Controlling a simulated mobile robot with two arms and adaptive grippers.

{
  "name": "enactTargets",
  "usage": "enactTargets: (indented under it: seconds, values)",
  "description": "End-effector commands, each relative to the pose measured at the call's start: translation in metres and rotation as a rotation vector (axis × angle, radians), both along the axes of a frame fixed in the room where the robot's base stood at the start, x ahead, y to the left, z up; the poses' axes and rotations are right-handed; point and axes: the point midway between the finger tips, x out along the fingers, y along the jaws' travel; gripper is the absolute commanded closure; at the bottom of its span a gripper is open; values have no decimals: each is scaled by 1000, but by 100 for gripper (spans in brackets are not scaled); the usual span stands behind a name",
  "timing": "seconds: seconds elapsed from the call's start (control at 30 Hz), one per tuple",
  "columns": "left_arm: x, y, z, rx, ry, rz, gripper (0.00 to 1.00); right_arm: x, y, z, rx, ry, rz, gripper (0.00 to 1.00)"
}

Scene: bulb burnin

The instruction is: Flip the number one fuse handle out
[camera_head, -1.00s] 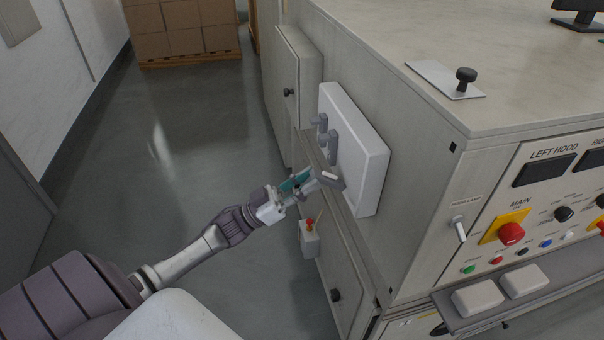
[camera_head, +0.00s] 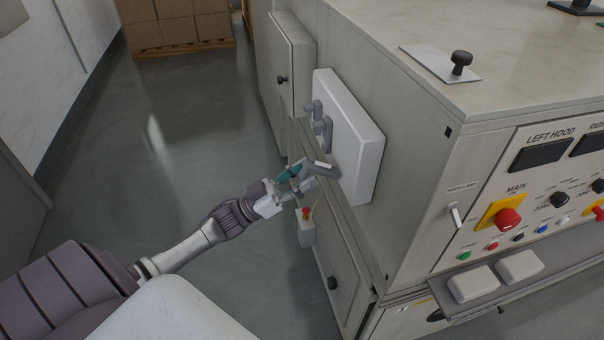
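A white fuse box (camera_head: 362,150) is mounted on the side wall of the grey cabinet, with grey fuse handles on its left face. The nearest handle (camera_head: 324,168) sticks outward, away from the box. The two farther handles (camera_head: 326,132) and (camera_head: 312,108) stand close along the face. No numbers on them are readable. My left gripper (camera_head: 304,175), with teal and grey parts, is just left of and below the nearest handle's outer end. At this size I cannot tell whether it touches the handle or how wide its fingers are. My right gripper is out of view.
A small grey box with a red button (camera_head: 306,230) hangs just below my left gripper. A cabinet door (camera_head: 284,70) with a black knob stands behind the fuse box. The control panel (camera_head: 535,190) is at right. Open floor (camera_head: 170,150) lies at left.

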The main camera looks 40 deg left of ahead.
Motion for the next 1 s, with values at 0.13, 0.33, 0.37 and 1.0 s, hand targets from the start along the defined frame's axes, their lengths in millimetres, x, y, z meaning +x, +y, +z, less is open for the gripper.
enactTargets:
  seconds: [0.13, 0.33, 0.37, 1.0]
  values:
    - [0, 0, 2, -1, -4, -1, 52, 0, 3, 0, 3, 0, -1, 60]
    - [-10, 9, -7, 0, -1, -1, 52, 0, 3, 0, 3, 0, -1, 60]
    - [-14, 12, -9, 0, -1, -1, 52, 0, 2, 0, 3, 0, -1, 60]
    - [-78, 66, -59, -1, -2, -2, 52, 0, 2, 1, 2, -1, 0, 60]
